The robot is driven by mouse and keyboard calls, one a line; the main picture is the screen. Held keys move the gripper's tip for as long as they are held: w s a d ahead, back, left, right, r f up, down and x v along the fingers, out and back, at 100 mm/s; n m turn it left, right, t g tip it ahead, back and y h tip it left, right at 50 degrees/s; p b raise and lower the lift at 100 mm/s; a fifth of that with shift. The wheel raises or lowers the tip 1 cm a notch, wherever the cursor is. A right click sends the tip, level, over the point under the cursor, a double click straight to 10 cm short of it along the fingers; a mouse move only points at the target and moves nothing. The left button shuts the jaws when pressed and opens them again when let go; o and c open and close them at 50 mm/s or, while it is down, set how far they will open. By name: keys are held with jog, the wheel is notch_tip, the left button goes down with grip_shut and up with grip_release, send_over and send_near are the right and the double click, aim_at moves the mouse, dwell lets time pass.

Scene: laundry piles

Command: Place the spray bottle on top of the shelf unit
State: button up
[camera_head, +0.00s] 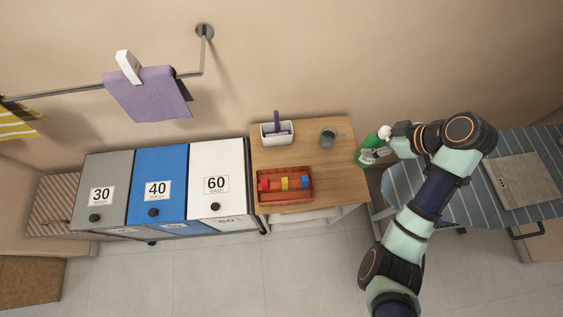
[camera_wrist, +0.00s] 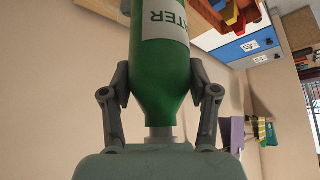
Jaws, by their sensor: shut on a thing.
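The spray bottle is green with a white label and a white head. In the head view the bottle (camera_head: 368,156) is at the right edge of the shelf unit (camera_head: 335,178), which has a wooden top. My gripper (camera_head: 393,146) is shut on the bottle from the right. In the wrist view my gripper (camera_wrist: 161,90) has one finger on each side of the green bottle (camera_wrist: 160,65), whose label shows part of a word. The head view does not clearly show whether the bottle touches the shelf unit.
On the wooden top are a white holder (camera_head: 277,133), a grey cup (camera_head: 328,136) and a red box (camera_head: 285,188) with coloured items. Bare wood lies right of the box. Wash bins (camera_head: 158,186) stand left. An ironing board (camera_head: 470,170) is at right. A purple towel (camera_head: 147,95) hangs above.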

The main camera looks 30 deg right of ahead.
jog(key=shift+w+a, duration=0.2)
jog(key=shift+a, duration=0.15)
jog(key=shift+s+d, duration=0.1)
jog(key=shift+d, duration=0.05)
jog(key=shift+f+b, duration=0.3)
notch_tip(320, 180, down, 19)
jog(key=b, duration=0.6)
jog(key=shift+f, duration=0.2)
jog(key=shift+f, duration=0.1)
jog(key=o, duration=0.8)
jog(key=shift+f, duration=0.1)
jog(key=shift+c, duration=0.2)
jog(key=o, duration=0.5)
jog(key=shift+c, duration=0.2)
